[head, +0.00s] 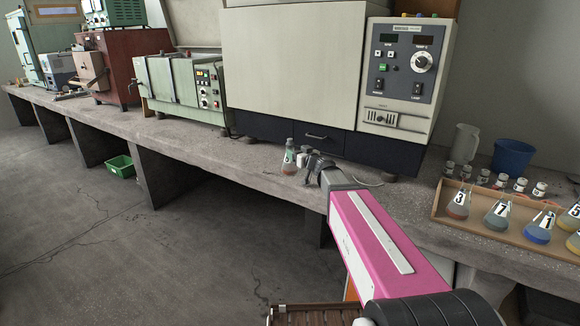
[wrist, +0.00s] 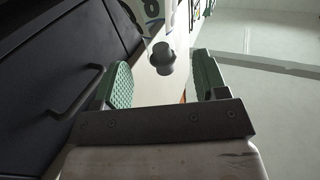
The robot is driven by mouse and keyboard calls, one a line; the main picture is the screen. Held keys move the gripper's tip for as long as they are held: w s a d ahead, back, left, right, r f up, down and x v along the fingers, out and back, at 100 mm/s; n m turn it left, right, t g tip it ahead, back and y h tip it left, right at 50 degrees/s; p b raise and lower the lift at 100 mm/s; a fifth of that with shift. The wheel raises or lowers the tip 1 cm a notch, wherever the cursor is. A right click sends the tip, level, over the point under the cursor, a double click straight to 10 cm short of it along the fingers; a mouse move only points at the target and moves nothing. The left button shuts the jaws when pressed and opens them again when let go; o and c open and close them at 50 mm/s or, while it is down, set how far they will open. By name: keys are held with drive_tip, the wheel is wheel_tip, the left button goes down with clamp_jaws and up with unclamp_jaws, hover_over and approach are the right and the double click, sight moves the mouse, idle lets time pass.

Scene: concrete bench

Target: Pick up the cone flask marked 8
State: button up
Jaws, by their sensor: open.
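A small cone flask (head: 289,160) with a pale label stands on the bench below the large oven. Its number is too small to read in the head view. My gripper (head: 304,158) is just to its right, close to it. In the wrist view my gripper (wrist: 162,85) is open, with green pads on both fingers. Between and beyond the fingers shows a dark grey round piece (wrist: 162,57), which looks like the flask's top. A white surface with black marks, partly cut off, lies above it. I cannot tell whether the fingers touch the flask.
A cardboard tray (head: 438,213) at the right holds several numbered flasks, among them 3, 7, 1 and 5. Small jars, a white jug (head: 463,146) and a blue bucket (head: 512,157) stand behind it. The large oven (head: 292,75) with its dark drawer (wrist: 65,60) stands close behind my gripper.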

sight(288, 146)
drive_tip(key=x, duration=0.7)
drive_tip(key=shift+w+a+r, duration=0.1)
drive_tip(key=shift+w+r, duration=0.05)
drive_tip(key=shift+w, duration=0.05)
clamp_jaws()
